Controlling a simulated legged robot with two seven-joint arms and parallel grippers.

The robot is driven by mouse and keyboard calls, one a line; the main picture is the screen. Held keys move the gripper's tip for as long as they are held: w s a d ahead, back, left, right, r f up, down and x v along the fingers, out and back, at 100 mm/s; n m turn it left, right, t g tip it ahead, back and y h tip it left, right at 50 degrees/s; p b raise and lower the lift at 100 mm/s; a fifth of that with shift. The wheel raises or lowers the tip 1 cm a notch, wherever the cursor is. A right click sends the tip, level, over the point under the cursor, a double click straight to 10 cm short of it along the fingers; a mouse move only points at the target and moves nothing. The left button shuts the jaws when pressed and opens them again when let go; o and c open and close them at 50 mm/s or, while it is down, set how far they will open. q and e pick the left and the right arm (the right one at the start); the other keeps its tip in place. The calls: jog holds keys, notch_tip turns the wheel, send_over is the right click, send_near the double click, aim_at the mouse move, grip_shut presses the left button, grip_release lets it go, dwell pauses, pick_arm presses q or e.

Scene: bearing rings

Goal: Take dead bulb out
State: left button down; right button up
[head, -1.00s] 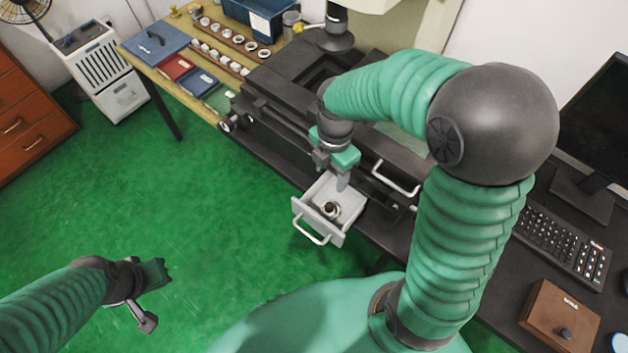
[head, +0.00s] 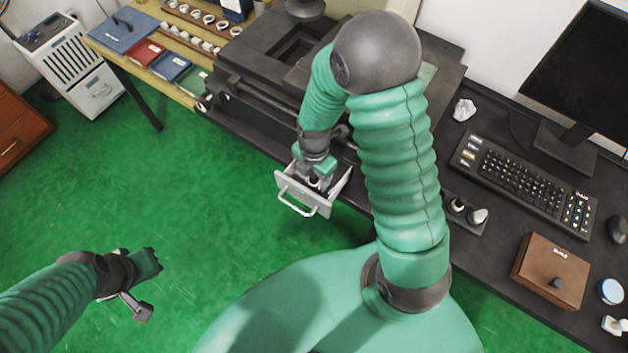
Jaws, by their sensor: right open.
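The small grey drawer (head: 299,196) is pulled out of the black machine, its white handle toward me. Inside it is a small round dark-and-pale part, which looks like the bulb in its seat (head: 313,183). My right gripper (head: 316,178) reaches down into the drawer, its fingers open on either side of this part; the arm hides some of the contact. A black holder (head: 464,216) on the desk carries a dark-capped item and a pale bulb (head: 478,215). My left gripper (head: 150,266) hangs over the green floor at the lower left, apart from everything; its jaw gap is unclear.
A keyboard (head: 515,183), monitor (head: 562,75), brown box (head: 550,270) and white crumpled piece (head: 464,109) are on the dark desk at right. A wooden bench (head: 180,92) at upper left holds coloured boxes and rows of rings. The floor left of the drawer is clear.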

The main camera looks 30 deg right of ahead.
jog(key=shift+w+f, duration=0.25)
jog(key=shift+s+r, duration=0.1)
jog(key=shift+s, duration=0.05)
jog(key=c, duration=0.6)
grip_shut()
